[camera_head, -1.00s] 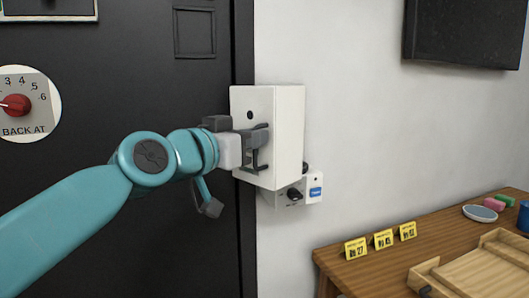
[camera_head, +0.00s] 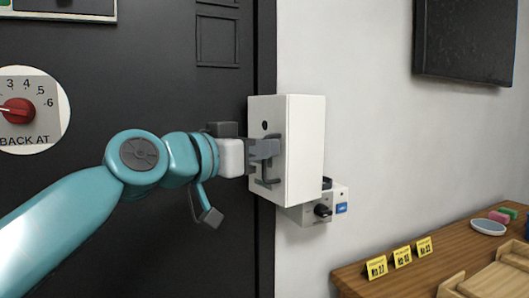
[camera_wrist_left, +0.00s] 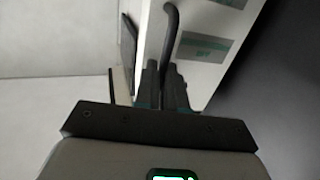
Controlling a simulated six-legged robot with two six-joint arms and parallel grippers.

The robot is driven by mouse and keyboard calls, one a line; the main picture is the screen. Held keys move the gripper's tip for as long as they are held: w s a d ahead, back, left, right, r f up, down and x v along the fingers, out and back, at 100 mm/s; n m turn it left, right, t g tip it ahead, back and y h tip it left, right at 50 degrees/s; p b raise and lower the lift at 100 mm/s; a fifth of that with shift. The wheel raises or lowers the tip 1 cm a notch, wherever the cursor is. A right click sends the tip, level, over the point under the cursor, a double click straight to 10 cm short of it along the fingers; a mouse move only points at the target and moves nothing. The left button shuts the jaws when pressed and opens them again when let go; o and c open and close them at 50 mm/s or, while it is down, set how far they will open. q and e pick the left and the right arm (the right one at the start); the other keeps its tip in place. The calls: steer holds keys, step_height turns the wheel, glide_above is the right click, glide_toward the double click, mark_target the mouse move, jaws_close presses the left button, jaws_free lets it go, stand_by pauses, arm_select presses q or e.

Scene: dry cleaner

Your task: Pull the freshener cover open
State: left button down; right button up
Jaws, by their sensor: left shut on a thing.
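The freshener is a white box (camera_head: 305,150) on the pale wall beside the dark door frame. Its front cover (camera_head: 257,112) has a small dark hole and a grey bar handle (camera_head: 270,182). My left gripper (camera_head: 272,150) comes in from the left and is shut on that handle. My right gripper is not in view.
A small unit with a black knob (camera_head: 322,211) and blue button (camera_head: 341,208) sits just below the box. A wooden counter (camera_head: 440,258) at lower right holds yellow tags (camera_head: 402,257), a dish (camera_head: 488,227) and a wooden tray (camera_head: 490,282). A dark screen (camera_head: 465,42) hangs above.

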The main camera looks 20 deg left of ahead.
arm_select(q)
steer(key=shift+a+r, duration=0.2)
steer(key=shift+a, duration=0.5)
steer(key=shift+a+b, duration=0.2)
steer(key=shift+b, duration=0.1)
steer(key=c, duration=1.2)
jaws_free()
steer(key=shift+w, duration=0.1)
steer(key=shift+c, duration=0.2)
steer(key=shift+f, duration=0.1)
